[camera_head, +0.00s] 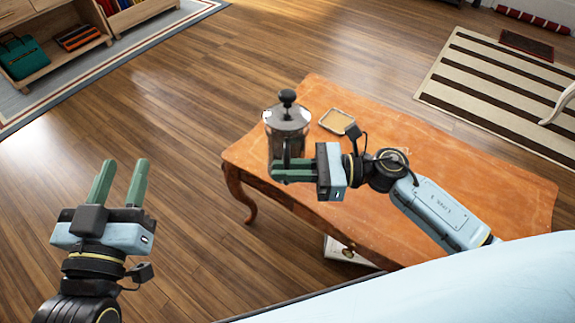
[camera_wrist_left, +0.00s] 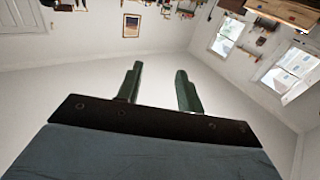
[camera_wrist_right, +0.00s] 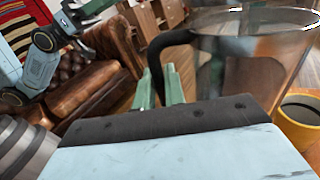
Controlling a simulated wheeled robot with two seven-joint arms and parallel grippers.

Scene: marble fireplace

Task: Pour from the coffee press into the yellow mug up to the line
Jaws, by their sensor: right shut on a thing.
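The coffee press (camera_head: 288,118), glass with a metal lid and black knob, is upright at the table's far left corner. My right gripper (camera_head: 292,170) is shut on its black handle (camera_wrist_right: 172,40). The glass body (camera_wrist_right: 245,62) fills the upper right of the right wrist view. The fingers hide its base, so I cannot tell whether it touches the table. The yellow mug (camera_wrist_right: 302,122) is at the right edge of the right wrist view, beside the press, with a dark inside; its line is not visible. My left gripper (camera_head: 120,180) is open and empty, left of the table.
The orange wooden table (camera_head: 450,170) has clear space at right. A striped rug (camera_head: 490,85) and low shelf (camera_head: 75,65) stand apart. A brown sofa (camera_wrist_right: 100,65) shows in the right wrist view.

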